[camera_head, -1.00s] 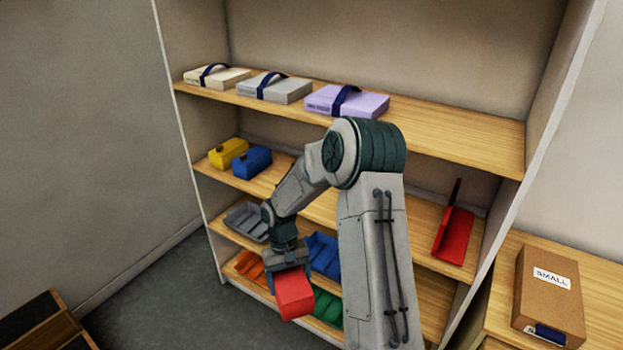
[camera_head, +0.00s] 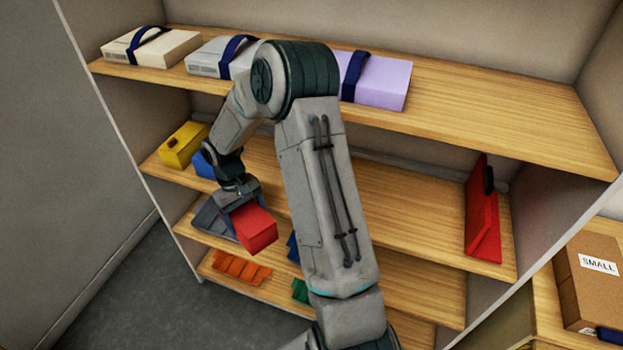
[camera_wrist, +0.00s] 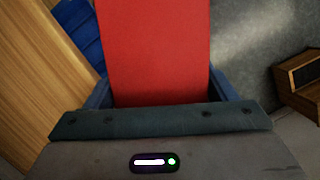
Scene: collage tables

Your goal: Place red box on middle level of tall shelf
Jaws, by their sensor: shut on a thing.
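The red box (camera_head: 254,228) is held in my gripper (camera_head: 240,205), in front of the tall shelf's left half. In the wrist view the red box (camera_wrist: 155,50) fills the space between the two blue fingers, and my gripper (camera_wrist: 155,98) is shut on it. The tall shelf has several wooden levels. The level with the yellow box (camera_head: 183,145) and blue box (camera_head: 203,165) is the middle level (camera_head: 400,205). The held box appears apart from the boards, in front of a lower level. My arm hides part of the middle level.
The top board (camera_head: 480,100) holds a white case (camera_head: 150,45), a grey case (camera_head: 220,57) and a purple case (camera_head: 378,80). A red bookend-like object (camera_head: 482,215) stands at the middle level's right. Grey, orange and green bins sit lower. A cardboard box (camera_head: 590,280) stands at right.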

